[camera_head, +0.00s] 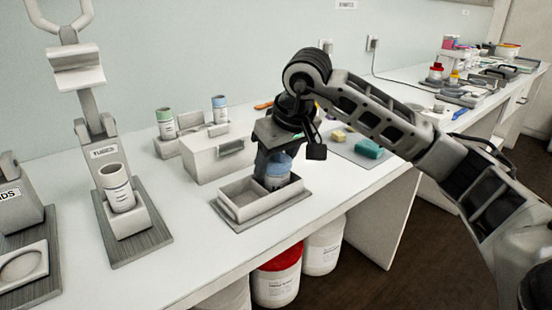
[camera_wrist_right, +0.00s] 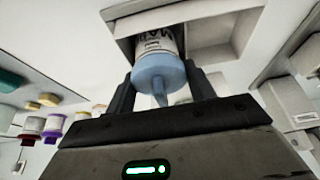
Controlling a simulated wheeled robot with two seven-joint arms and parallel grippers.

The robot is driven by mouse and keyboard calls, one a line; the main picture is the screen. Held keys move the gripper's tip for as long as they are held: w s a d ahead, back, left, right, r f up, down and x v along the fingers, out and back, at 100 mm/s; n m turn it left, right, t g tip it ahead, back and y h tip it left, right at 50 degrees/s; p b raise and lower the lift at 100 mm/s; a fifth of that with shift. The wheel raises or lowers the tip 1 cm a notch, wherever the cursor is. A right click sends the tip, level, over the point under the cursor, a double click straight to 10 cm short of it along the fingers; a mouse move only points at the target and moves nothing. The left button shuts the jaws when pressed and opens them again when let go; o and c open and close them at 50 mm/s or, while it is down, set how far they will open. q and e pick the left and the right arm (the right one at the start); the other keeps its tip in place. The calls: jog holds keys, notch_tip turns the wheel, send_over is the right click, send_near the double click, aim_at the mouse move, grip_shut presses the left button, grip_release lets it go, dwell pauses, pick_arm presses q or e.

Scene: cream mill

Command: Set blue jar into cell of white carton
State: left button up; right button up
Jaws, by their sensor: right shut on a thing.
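The white carton (camera_head: 246,214) sits on a grey mat at the middle of the bench; its left cell is empty. My right gripper (camera_head: 277,158) points down and is shut on the blue jar (camera_head: 277,173), a white-bodied jar with a blue top. The jar is upright at the carton's right cell, its lower part partly hidden by the carton wall. In the right wrist view, the jar (camera_wrist_right: 160,70) is between both fingers, with the white carton (camera_wrist_right: 190,18) around its far end. Whether its base touches the cell floor is hidden. My left gripper is not in view.
A white box (camera_head: 214,160) stands just behind the carton. A white stand holding a jar (camera_head: 119,190) is at left. A teal block (camera_head: 369,148) lies on a mat at right.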

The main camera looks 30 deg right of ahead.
jog(key=o, duration=0.8)
notch_tip(320, 180, up, 6)
jog(key=p, duration=0.5)
dwell(0.5)
